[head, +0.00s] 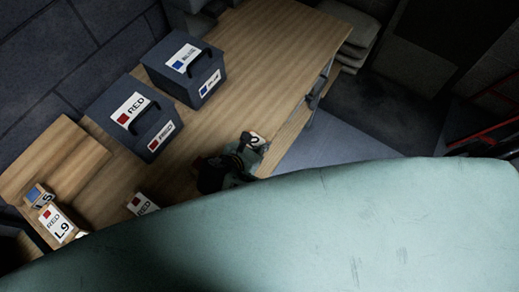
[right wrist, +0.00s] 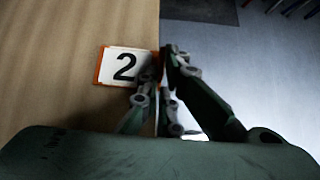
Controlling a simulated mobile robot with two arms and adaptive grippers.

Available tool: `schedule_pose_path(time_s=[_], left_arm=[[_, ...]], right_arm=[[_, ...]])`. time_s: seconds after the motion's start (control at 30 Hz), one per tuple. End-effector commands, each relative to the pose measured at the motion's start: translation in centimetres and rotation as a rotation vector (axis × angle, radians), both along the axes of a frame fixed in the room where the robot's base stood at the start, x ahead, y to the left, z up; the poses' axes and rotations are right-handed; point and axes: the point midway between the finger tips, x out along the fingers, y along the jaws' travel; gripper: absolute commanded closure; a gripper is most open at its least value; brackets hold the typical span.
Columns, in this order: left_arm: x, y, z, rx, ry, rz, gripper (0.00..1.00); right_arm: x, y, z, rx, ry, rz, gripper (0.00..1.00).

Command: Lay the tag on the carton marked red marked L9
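The tag (right wrist: 121,67), white with a black 2 and an orange rim, is at the table's edge in the right wrist view. It also shows in the head view (head: 257,139). My right gripper (right wrist: 160,62) has its fingertips close together at the tag's right edge, one finger partly over the tag. Whether they pinch it is unclear. The carton marked red and L9 (head: 50,233) stands at the lower left of the head view, its lettered face visible. My left gripper is not in view.
A carton marked L5 with a blue patch (head: 35,190) stands beside the L9 carton. Another red-marked carton (head: 134,205) is partly hidden by my pale green arm. Dark boxes labelled red (head: 101,106) and blue (head: 159,62) stand on the wooden table (head: 262,38).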

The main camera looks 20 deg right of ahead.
Motion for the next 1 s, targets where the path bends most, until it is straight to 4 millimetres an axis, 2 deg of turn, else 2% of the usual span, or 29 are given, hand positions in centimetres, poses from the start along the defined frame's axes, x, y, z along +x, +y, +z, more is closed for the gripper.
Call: schedule_pose_path(time_s=[0.03, 0.1, 0.3, 0.67, 0.9, 1.0], left_arm=[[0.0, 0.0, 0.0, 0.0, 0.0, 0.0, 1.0], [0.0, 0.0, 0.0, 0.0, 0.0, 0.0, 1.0], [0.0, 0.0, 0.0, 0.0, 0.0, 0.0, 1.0], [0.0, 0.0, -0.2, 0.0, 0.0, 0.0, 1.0], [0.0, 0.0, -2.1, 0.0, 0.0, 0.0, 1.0], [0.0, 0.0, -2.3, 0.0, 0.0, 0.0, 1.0]], right_arm=[[0.0, 0.0, -0.2, 0.0, 0.001, 0.001, 1.0], [0.0, 0.0, -0.2, 0.0, 0.0, 0.0, 0.92], [0.0, 0.0, -0.2, 0.0, 0.0, 0.0, 0.77], [-0.2, 0.4, 0.1, 0.002, -0.001, 0.001, 0.77], [-1.6, 3.1, 2.4, 0.006, -0.003, 0.001, 0.77], [-2.2, 4.0, 3.7, 0.004, -0.002, 0.002, 0.77]])
